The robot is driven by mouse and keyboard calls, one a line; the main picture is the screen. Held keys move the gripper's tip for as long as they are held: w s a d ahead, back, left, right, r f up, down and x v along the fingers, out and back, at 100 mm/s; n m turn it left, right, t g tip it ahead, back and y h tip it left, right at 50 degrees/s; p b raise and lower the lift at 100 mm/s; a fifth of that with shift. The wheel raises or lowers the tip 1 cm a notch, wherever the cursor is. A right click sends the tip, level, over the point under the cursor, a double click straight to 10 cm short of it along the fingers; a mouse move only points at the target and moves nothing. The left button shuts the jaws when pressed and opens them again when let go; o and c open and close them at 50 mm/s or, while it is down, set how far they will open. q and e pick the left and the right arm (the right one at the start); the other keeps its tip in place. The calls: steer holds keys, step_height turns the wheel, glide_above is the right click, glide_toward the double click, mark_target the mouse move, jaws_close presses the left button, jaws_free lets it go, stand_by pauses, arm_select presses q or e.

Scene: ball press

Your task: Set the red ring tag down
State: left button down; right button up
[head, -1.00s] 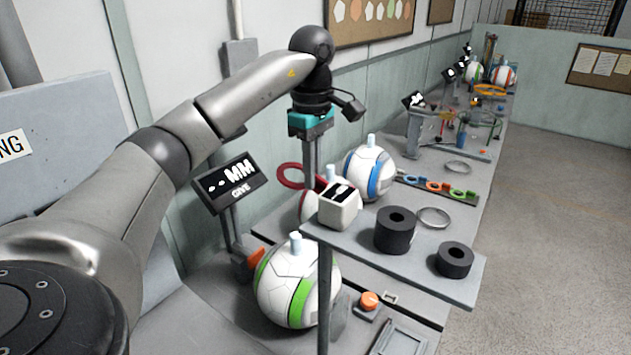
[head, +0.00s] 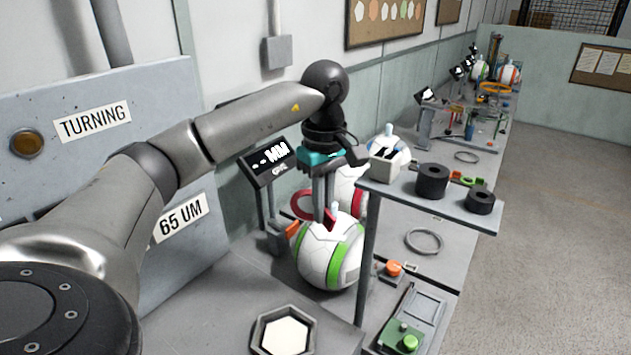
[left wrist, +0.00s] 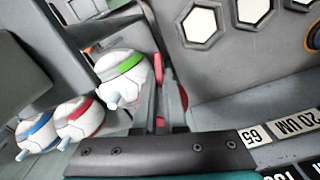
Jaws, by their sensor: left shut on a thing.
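The red ring tag (head: 301,207) is in the fingers of my left gripper (head: 326,214); its loop shows left of the fingers and a red piece shows at their tips. In the head view they are in front of the white ball with green stripes (head: 318,260), overlapping its top; I cannot tell if they touch it. In the left wrist view, red shows at the fingertips (left wrist: 158,84) and beside the right finger (left wrist: 181,98), partly hidden. My right gripper is in neither view.
A small display (head: 265,165) stands behind left. A hexagonal tray (head: 257,335) is in front. A grey ring (head: 425,240), an orange button (head: 394,268) and a green-buttoned box (head: 400,340) stand right of the ball.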

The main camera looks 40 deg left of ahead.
arm_select(q)
steer(key=s+d+f+m, duration=0.6)
steer(key=d+f+m, duration=0.2)
steer(key=d+f, duration=0.1)
steer(key=s+d+f+m, duration=0.5)
steer(key=d+f+m, duration=0.2)
steer(key=d+f, duration=0.2)
steer(key=shift+s+f+m, duration=0.25)
steer(key=shift+s+m, duration=0.1)
steer(key=shift+m, duration=0.05)
arm_select(e)
steer(key=shift+s+d, duration=0.15)
steer(key=shift+s, duration=0.35)
